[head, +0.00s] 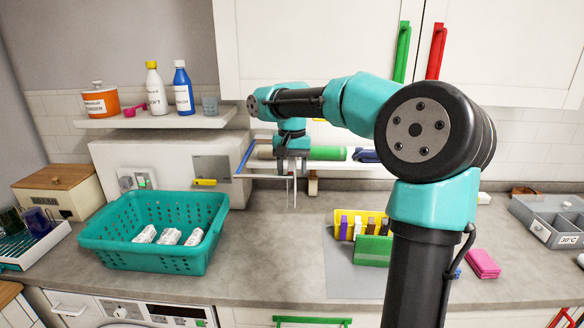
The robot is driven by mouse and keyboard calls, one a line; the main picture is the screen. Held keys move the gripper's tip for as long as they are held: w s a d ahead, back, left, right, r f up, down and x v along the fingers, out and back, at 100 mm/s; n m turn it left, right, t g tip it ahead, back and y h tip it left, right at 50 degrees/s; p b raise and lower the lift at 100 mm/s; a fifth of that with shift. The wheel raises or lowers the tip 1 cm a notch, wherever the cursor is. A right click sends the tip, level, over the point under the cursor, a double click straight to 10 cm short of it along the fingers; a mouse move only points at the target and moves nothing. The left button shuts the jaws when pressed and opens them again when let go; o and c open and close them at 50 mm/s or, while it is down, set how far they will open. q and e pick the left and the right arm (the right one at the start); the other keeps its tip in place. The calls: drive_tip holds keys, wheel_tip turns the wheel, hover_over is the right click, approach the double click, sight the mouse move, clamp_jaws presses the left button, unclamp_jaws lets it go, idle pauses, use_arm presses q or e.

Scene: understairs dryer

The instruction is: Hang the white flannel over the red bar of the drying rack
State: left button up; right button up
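My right gripper (292,168) points down at the back of the counter, beside a pale rack-like frame (270,177) with a blue bar (246,155). The fingers are small and partly merge with the frame, so I cannot tell whether they are open or hold anything. No red bar can be made out on this frame; my arm covers part of that area. No flat white flannel is clearly visible. Several small white bundles (169,237) lie in the teal basket (150,261) at the left; I cannot tell whether one is the flannel. My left gripper is out of view.
A low back shelf (350,167) holds a green roll (327,153) and a dark blue item (366,156). A yellow and green holder (373,250) stands mid-counter, with a pink block (483,264) to its right. Bottles (183,88) stand on the upper shelf. The counter between basket and holder is clear.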

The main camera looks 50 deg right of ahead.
sight(292, 160)
wheel_tip(292, 160, up, 17)
drive_tip(key=shift+r, duration=0.2)
idle(0.7)
drive_tip(key=shift+f, duration=0.1)
idle(0.4)
wheel_tip(292, 160, down, 14)
idle(0.8)
idle(1.2)
